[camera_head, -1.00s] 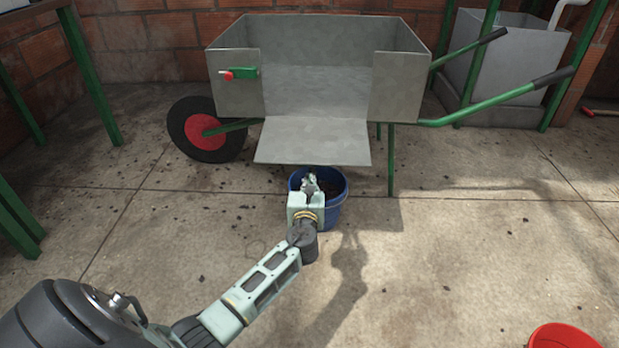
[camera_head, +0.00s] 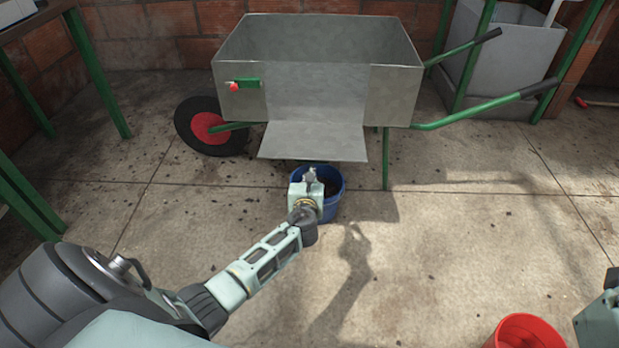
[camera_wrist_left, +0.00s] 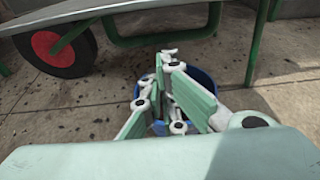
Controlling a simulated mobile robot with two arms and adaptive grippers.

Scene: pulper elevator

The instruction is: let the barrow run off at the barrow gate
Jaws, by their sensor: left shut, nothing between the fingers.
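The grey metal barrow (camera_head: 393,96) stands at the back on a red-hubbed wheel and green legs. A flat grey plate (camera_head: 316,92) fills the gap in its near side, and a grey lip (camera_head: 313,142) slopes out below it. A blue bucket (camera_head: 334,207) with dark contents stands below the lip and also shows in the left wrist view (camera_wrist_left: 205,78). My left gripper (camera_head: 311,174) is shut and empty, in front of the bucket and partly covering it, below the lip.
A red bucket (camera_head: 524,333) stands at the bottom right, beside a part of my right arm. A grey tank (camera_head: 495,60) in a green frame stands at the back right. Green table legs stand at the left.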

